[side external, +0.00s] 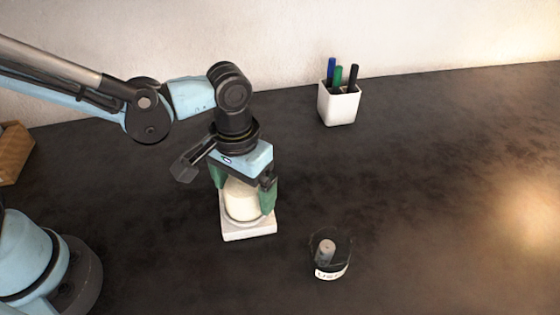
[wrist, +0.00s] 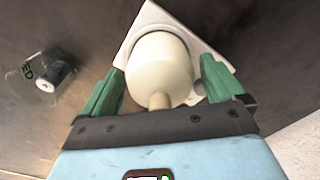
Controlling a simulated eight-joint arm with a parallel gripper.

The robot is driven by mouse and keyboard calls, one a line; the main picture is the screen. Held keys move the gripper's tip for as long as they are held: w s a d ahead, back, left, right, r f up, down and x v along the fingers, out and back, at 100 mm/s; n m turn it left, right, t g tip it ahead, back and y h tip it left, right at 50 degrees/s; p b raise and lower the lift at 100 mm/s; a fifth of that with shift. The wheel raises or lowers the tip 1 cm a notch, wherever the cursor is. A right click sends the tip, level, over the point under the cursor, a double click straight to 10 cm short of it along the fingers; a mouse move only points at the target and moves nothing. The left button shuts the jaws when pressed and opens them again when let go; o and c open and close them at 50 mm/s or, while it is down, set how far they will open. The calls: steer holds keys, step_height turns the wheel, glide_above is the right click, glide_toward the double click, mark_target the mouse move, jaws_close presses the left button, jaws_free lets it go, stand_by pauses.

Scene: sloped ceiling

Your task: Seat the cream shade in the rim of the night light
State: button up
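The cream shade (side external: 242,200) stands roughly upright over the white square base of the night light (side external: 260,231). Its lower end is at the round rim on the base; I cannot tell how deep it sits. In the wrist view the shade (wrist: 160,68) shows a narrow neck towards me, and the white base (wrist: 146,17) lies behind it. My gripper (side external: 243,192) points down over the shade, one green finger on each side. In the wrist view the fingers (wrist: 160,80) stand apart, with narrow gaps between them and the shade.
A clear round container with a label and a grey cylinder (side external: 326,250) stands to the right of the night light. A white cup (side external: 338,104) with several pens stands at the back. A wooden box (side external: 12,150) is at the left edge. The dark tabletop is clear on the right.

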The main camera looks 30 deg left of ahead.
step_height(320, 180, up, 12)
steer(key=shift+a+r, duration=0.1)
steer(key=a+f+t, duration=0.1)
steer(key=a+t, duration=0.1)
steer(key=a, duration=0.4)
steer(key=a+f+t, duration=0.1)
steer(key=a+t, duration=0.1)
steer(key=a, duration=0.4)
steer(key=a+f+t, duration=0.2)
steer(key=a+t, duration=0.1)
steer(key=a, duration=0.3)
steer(key=shift+s+a, duration=0.3)
steer(key=shift+a, duration=0.05)
steer(key=shift+c, duration=0.4)
